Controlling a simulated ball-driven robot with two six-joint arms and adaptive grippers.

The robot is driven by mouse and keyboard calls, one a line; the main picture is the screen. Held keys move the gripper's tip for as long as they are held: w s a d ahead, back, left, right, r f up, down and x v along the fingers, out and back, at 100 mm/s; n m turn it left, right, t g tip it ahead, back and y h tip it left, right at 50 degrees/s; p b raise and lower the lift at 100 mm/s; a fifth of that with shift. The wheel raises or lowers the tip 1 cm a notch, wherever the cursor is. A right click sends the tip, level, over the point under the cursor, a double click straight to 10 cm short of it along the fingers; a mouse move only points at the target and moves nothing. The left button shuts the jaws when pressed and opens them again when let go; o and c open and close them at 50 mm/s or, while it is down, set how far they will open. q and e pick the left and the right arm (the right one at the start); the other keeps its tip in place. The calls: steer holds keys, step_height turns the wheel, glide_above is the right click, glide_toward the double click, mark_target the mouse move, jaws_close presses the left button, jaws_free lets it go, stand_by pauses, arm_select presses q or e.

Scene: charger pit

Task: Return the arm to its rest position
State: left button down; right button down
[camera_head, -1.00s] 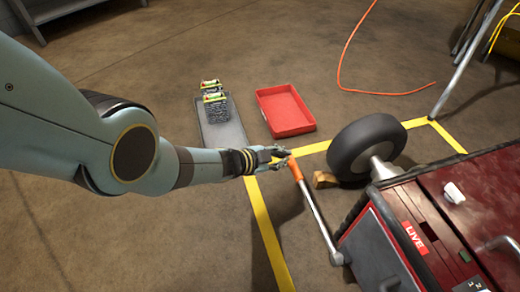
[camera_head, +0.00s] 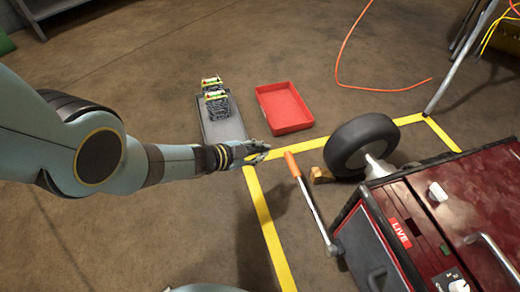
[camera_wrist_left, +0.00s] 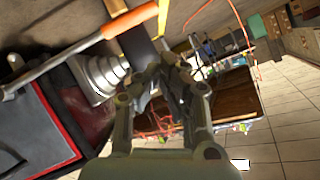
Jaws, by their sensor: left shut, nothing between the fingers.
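My left arm comes in from the left in the head view. Its gripper (camera_head: 258,151) is shut and empty, in the air just left of the orange grip (camera_head: 292,165) of the charger's handle and apart from it. The wrist view shows the same gripper (camera_wrist_left: 172,75) with its fingers together and nothing between them. The orange grip (camera_wrist_left: 129,21) also shows there, at the upper left. My right gripper is not seen.
The dark red charger (camera_head: 430,220) with a black wheel (camera_head: 361,144) stands at the right. A red tray (camera_head: 285,108) and a grey board (camera_head: 222,128) with small items lie beyond the gripper. Yellow tape (camera_head: 265,220) marks the floor. An orange cable (camera_head: 345,60) lies at the back.

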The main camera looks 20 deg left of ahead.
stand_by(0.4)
